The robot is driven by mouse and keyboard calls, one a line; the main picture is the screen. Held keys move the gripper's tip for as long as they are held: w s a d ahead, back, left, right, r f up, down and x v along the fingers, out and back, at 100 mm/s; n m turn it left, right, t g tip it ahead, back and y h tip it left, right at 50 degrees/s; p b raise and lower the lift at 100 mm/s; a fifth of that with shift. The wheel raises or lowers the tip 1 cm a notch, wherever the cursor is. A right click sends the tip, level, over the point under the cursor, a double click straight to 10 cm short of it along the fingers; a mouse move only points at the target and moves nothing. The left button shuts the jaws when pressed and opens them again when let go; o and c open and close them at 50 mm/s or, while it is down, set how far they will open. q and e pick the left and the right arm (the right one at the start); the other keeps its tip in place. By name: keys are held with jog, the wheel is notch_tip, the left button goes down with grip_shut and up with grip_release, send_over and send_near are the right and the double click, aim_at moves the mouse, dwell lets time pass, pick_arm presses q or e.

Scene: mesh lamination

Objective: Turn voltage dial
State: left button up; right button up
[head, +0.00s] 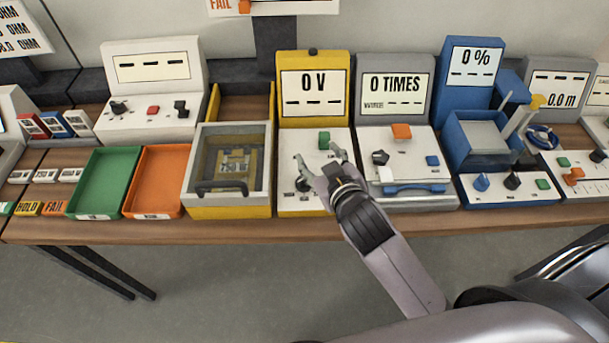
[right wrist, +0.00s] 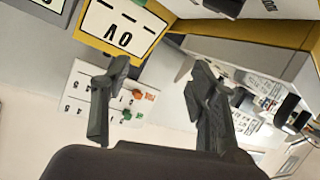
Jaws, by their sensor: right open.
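The yellow voltage unit (head: 313,62) stands in the middle of the bench. Its display (head: 313,92) reads 0 V, and it also shows upside down in the right wrist view (right wrist: 122,28). A green button (head: 324,140) is on its white panel. The black voltage dial (head: 303,185) sits lower left on that panel, partly hidden by my gripper. My right gripper (head: 319,158) is open over this panel, its fingers spread near the dial. In the right wrist view the two fingers (right wrist: 158,92) are apart with nothing held between them. I cannot make out the dial there. My left gripper is not in view.
Left of the unit is a lidded test box (head: 229,205) marked 750 V, then orange (head: 158,209) and green (head: 80,205) trays. To the right, close to my right wrist, is a grey counter unit (head: 394,65) reading 0 TIMES. A blue unit (head: 466,108) stands further right.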

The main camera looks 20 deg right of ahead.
jog(key=w+a+r+n+t+y, duration=0.3)
jog(key=a+r+n+y, duration=0.15)
jog(key=r, duration=0.45)
jog(key=w+a+r+n+t+y, duration=0.2)
jog(key=a+r+n+t+y, duration=0.15)
jog(key=a+r, duration=0.45)
jog(key=s+a+r+n+g+y, duration=0.35)
jog(key=a+n+g+y, duration=0.3)
jog(key=n, duration=0.25)
jog(key=s+a+r+n+g+y, duration=0.3)
jog(key=a+r+n+g+y, duration=0.15)
jog(key=n+g+y, duration=0.35)
jog(key=n+g+h, duration=0.6)
jog(key=n+h, duration=0.1)
jog(key=h, duration=1.5)
send_over(304, 182)
jog(key=w, duration=0.1)
notch_tip(304, 182, down, 18)
notch_tip(304, 182, down, 17)
jog(key=p, duration=0.4)
jog(key=shift+d+r+p, duration=0.1)
jog(key=shift+p, duration=0.2)
